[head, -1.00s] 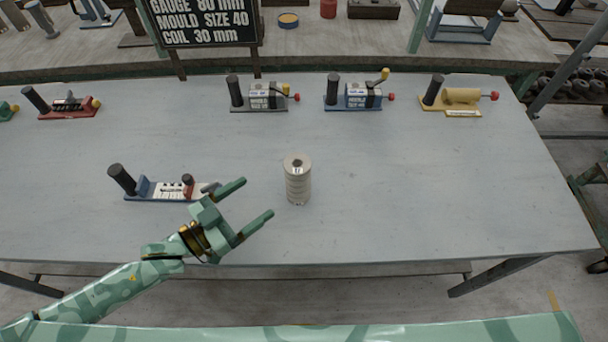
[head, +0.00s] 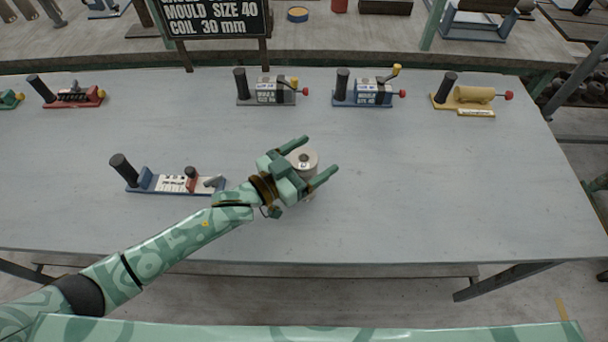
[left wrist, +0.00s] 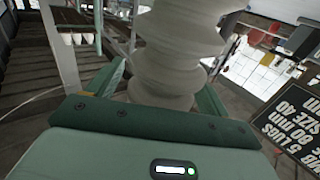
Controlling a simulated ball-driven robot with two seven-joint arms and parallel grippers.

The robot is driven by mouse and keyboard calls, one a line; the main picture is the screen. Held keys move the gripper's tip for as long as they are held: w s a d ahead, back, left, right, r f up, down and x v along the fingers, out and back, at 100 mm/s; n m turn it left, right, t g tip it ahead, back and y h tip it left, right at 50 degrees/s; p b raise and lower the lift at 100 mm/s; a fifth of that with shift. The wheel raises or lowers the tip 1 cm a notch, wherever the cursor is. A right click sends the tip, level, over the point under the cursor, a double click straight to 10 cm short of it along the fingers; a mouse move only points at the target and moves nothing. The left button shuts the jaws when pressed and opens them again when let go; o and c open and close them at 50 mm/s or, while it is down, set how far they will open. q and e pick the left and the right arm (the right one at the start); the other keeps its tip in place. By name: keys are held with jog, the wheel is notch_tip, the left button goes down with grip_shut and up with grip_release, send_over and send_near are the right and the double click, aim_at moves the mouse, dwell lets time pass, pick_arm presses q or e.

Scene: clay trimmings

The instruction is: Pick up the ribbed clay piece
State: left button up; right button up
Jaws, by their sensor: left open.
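The ribbed clay piece (head: 305,160) is a pale grey cylinder with a dark hole in its top. It stands upright on the table in the head view, its lower part mostly hidden by my gripper. My left gripper (head: 321,157) is open, with one finger on the far side of the piece and one on the near side. In the left wrist view the ribbed piece (left wrist: 172,60) rises large between the green fingers, close to the palm. I cannot tell whether the fingers touch it. My right gripper is not in view.
On the grey table (head: 440,200), a blue tool with a black handle (head: 160,182) lies left of my gripper. Several similar tools, such as a yellow one (head: 470,97), line the back. A dark sign (head: 215,18) stands behind. The table's right side is clear.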

pick_arm(q)
grip_shut()
jog(key=shift+r, duration=0.1)
